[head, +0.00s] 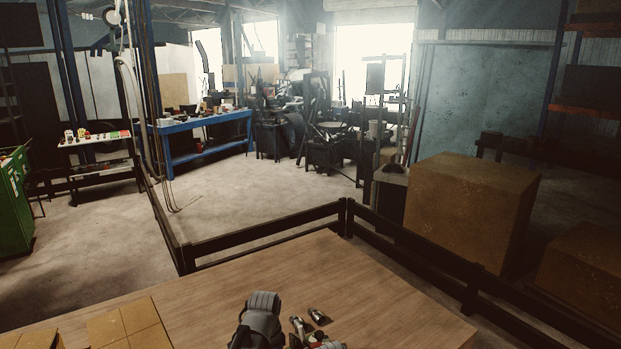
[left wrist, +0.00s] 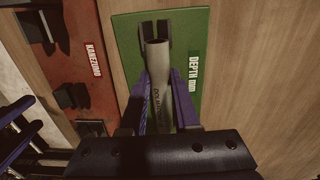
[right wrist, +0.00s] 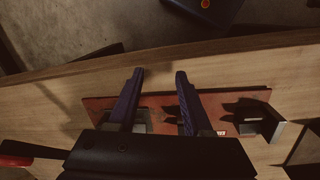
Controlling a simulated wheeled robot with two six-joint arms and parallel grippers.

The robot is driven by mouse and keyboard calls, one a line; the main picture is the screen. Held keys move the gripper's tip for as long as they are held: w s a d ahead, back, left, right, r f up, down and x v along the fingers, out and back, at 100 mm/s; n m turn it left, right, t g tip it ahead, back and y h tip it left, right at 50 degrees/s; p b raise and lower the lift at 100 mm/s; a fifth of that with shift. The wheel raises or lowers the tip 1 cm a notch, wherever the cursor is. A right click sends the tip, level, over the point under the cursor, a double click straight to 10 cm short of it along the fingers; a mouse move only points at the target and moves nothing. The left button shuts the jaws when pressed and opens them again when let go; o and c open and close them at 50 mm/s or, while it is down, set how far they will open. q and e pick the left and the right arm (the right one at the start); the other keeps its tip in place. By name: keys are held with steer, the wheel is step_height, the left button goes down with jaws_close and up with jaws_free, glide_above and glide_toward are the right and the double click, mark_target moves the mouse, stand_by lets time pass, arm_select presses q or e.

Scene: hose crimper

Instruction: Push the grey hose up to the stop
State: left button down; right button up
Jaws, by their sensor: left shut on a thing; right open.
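The grey hose (left wrist: 160,85) is between the purple fingers of my left gripper (left wrist: 160,85) in the left wrist view, and the gripper is shut on it. The hose lies lengthwise over the green board (left wrist: 196,28), which bears a "DEPTH mm" label. Its far open end is at the dark forked block (left wrist: 146,30) at the board's far end; I cannot tell whether it touches a stop there. My right gripper (right wrist: 159,74) is open and empty over a red-brown board (right wrist: 210,102) in the right wrist view. Neither gripper shows in the head view.
A red board (left wrist: 72,35) with dark blocks (left wrist: 72,96) lies left of the green one. In the head view, a grey rounded device (head: 262,315) and small metal fittings (head: 318,316) stand on the wooden table (head: 390,300). Dark rails (head: 270,225) run beyond it.

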arm_select(q)
steer(key=shift+w+d, duration=0.4)
steer(key=shift+d, duration=0.1)
jaws_free()
stand_by(0.6)
stand_by(0.3)
step_height(320, 180, up, 9)
steer(key=p, duration=0.9)
arm_select(e)
step_height(320, 180, up, 9)
arm_select(q)
steer(key=shift+s, duration=0.1)
